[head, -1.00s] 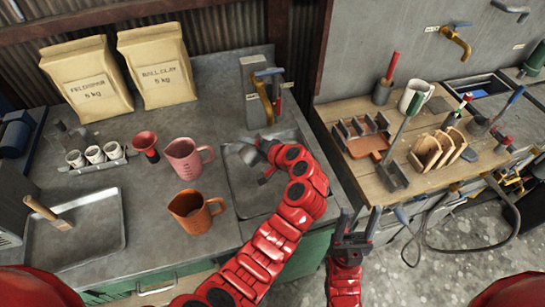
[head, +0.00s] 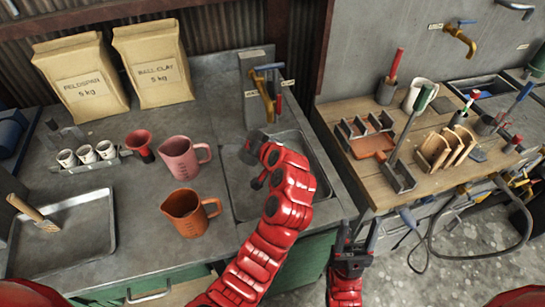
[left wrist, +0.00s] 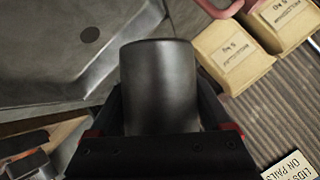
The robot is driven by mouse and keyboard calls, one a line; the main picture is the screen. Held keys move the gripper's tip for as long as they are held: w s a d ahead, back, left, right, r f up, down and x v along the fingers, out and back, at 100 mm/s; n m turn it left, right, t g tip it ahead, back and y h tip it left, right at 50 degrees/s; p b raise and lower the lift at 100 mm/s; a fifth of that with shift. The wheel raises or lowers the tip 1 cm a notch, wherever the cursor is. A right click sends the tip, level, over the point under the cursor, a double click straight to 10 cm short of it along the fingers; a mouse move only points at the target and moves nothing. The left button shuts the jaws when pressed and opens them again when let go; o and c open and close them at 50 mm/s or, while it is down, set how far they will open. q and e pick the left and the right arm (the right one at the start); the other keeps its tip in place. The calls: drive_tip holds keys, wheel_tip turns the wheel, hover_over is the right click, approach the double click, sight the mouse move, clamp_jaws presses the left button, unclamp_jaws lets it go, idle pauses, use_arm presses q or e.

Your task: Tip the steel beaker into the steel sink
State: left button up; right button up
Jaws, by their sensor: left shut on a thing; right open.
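The steel beaker (head: 252,149) is a plain grey metal cup held over the far left part of the steel sink (head: 238,190). My left gripper (head: 262,158) is shut around it; its arm hides much of the basin. In the left wrist view the beaker (left wrist: 158,80) sits between the fingers of my left gripper (left wrist: 160,130), with the sink (left wrist: 45,75) and its dark drain behind at upper left. The beaker looks tilted; I cannot see its inside or any pour. My right gripper (head: 358,238) is open and empty in front of the wooden bench.
A brass tap (head: 264,95) stands behind the sink, close to the beaker. A pink jug (head: 182,158) and an orange jug (head: 187,213) stand left of the sink, with a red funnel (head: 140,145). A metal tray (head: 75,235) lies further left. The wooden bench (head: 385,185) is crowded.

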use_arm(q)
drive_tip(key=shift+w+d+f+n+t+h+b, duration=0.3)
drive_tip(key=shift+n+t+h+b, duration=0.25)
drive_tip(key=shift+b, duration=1.5)
drive_tip(key=shift+w+d+f+n+t+h+b, duration=0.15)
drive_tip(key=shift+f+n+t+h+b, duration=0.4)
drive_tip(key=shift+b, duration=1.45)
drive_tip(key=shift+s+r+b, duration=0.1)
drive_tip(key=shift+r+b, duration=0.15)
drive_tip(key=shift+b, duration=0.05)
drive_tip(key=shift+d+r+n, duration=0.1)
drive_tip(key=shift+n, duration=0.2)
drive_tip(key=shift+r, duration=0.1)
